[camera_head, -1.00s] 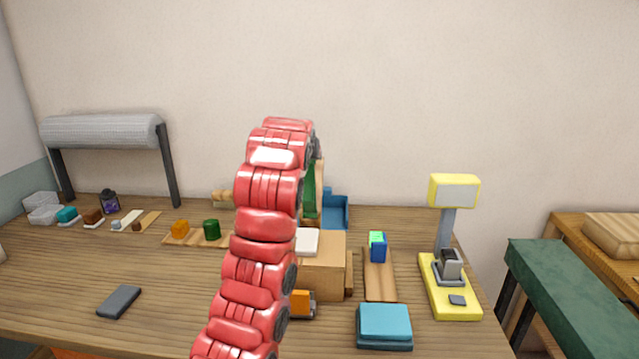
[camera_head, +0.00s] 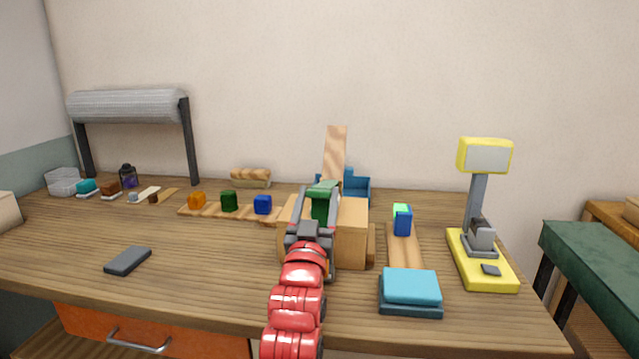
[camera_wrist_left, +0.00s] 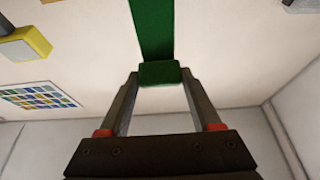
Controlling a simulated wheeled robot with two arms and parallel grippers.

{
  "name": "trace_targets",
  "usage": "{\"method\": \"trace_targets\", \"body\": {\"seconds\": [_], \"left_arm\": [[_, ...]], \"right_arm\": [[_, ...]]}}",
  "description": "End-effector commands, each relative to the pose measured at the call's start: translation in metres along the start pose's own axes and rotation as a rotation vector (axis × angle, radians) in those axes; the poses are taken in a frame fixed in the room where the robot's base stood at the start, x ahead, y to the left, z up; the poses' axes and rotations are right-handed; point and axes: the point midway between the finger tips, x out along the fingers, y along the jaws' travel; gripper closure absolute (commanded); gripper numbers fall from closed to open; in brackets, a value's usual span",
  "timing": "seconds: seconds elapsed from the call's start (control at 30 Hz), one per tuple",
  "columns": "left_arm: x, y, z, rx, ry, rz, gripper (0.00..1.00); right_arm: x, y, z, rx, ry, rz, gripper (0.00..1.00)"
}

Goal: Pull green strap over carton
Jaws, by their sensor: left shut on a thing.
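The carton (camera_head: 352,240) is a light brown box near the middle of the table. The green strap (camera_head: 324,205) lies over the carton's top at its middle and bends towards my side. My left gripper (camera_head: 316,222) is at the near side of the carton, by its top edge, and partly hides the carton's front. In the left wrist view the strap (camera_wrist_left: 154,30) runs up from a thicker green end tab (camera_wrist_left: 160,73). The left gripper (camera_wrist_left: 160,75) is shut on that tab. My right gripper is not in view.
Coloured blocks, including a blue one (camera_head: 263,204), stand on a wooden strip to the left. A teal box (camera_head: 410,290), a blue block (camera_head: 403,220) and a yellow-based device (camera_head: 480,260) stand to the right. A wooden board (camera_head: 335,150) rises behind the carton.

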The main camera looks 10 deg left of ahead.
Motion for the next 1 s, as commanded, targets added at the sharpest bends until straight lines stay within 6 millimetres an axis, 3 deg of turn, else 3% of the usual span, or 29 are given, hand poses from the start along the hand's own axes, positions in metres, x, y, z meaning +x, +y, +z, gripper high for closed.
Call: {"method": "trace_targets", "body": {"seconds": [0.03,0.3,0.87,0.9,1.0], "left_arm": [[-0.005,0.0,0.011,0.001,0.02,0.0,1.0],[-0.018,0.0,0.029,0.001,0.029,0.0,1.0],[-0.021,0.0,0.037,0.001,0.023,0.0,1.0],[-0.021,0.0,0.037,0.001,0.023,0.0,0.34],[-0.021,0.0,0.037,0.001,0.023,0.0,0.16]], "right_arm": [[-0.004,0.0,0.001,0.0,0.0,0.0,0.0],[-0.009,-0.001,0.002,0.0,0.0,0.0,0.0],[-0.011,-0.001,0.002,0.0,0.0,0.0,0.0],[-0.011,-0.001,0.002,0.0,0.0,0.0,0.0],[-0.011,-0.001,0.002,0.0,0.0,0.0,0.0]]}}
